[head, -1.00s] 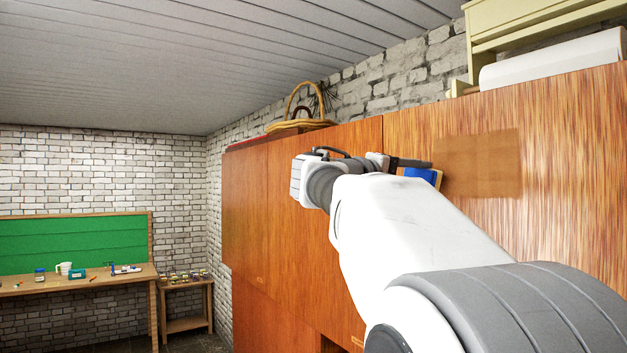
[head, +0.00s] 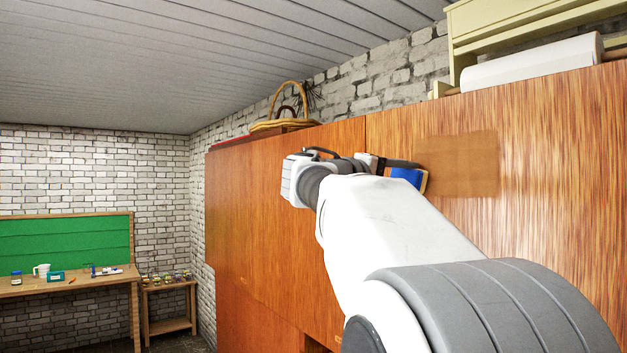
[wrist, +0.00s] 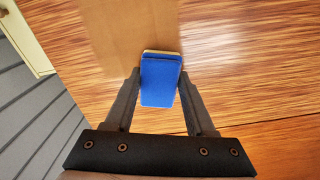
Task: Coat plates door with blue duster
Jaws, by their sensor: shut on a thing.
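The blue duster (head: 407,178) is a small blue block with a pale edge on its far side. My gripper (head: 402,164) is shut on it; in the wrist view a dark finger lies on each side of the duster (wrist: 160,82). The duster is at the face of the large wood-grained door (head: 560,190), which I take to be the plates door. A flat, duller brown patch (head: 458,163) lies on this door just right of the duster. In the wrist view the patch (wrist: 125,30) runs up to the duster. Whether the duster touches the door is unclear.
More wood panels (head: 280,200) continue left past a vertical seam. A wicker basket (head: 284,125) and a white roll (head: 530,65) lie on top of the unit. A workbench (head: 70,283) and a small table (head: 168,315) stand far left.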

